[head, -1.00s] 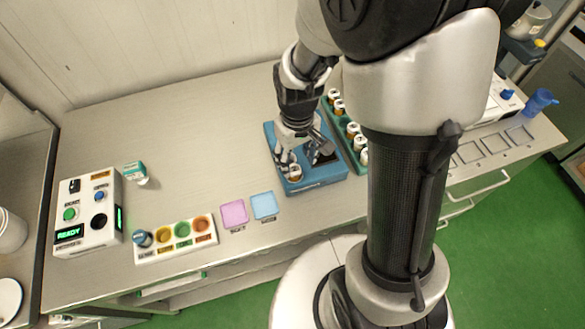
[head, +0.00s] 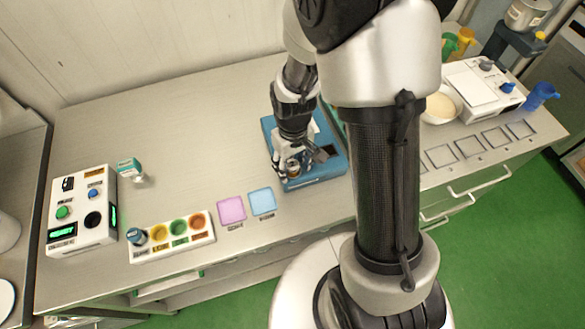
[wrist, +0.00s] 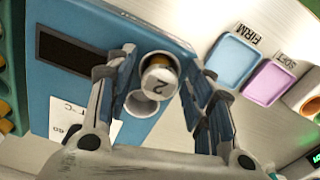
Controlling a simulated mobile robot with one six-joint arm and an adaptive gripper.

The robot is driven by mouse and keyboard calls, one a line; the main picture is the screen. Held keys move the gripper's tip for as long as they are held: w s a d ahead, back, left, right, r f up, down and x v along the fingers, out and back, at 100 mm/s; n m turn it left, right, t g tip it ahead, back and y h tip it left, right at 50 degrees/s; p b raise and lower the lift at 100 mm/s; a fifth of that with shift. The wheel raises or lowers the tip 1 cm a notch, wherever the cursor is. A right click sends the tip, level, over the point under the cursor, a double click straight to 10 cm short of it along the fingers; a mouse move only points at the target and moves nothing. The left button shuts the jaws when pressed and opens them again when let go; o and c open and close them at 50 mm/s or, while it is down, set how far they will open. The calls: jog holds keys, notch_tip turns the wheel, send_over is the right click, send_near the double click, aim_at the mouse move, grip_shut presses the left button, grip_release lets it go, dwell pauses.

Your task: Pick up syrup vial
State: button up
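A vial with a white cap marked 2 (wrist: 157,85) stands in a round well of the blue device (wrist: 62,95), seen nearly end-on in the wrist view. In the head view the vial (head: 293,167) shows at the front left of the blue device (head: 318,177), partly hidden by my fingers. My gripper (wrist: 162,72) is open, with one finger on each side of the vial. The left finger is close to the well's rim; I cannot tell whether either finger touches the vial. It also shows in the head view (head: 291,171).
A pink tray (head: 232,211) and a light-blue tray (head: 262,202) lie left of the device. Further left are a white holder with coloured wells (head: 172,246) and a control box (head: 82,212). A green vial rack (wrist: 3,75) borders the device. The bench behind is clear.

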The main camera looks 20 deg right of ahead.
jog(key=c, duration=1)
jog(key=shift+o, duration=0.2)
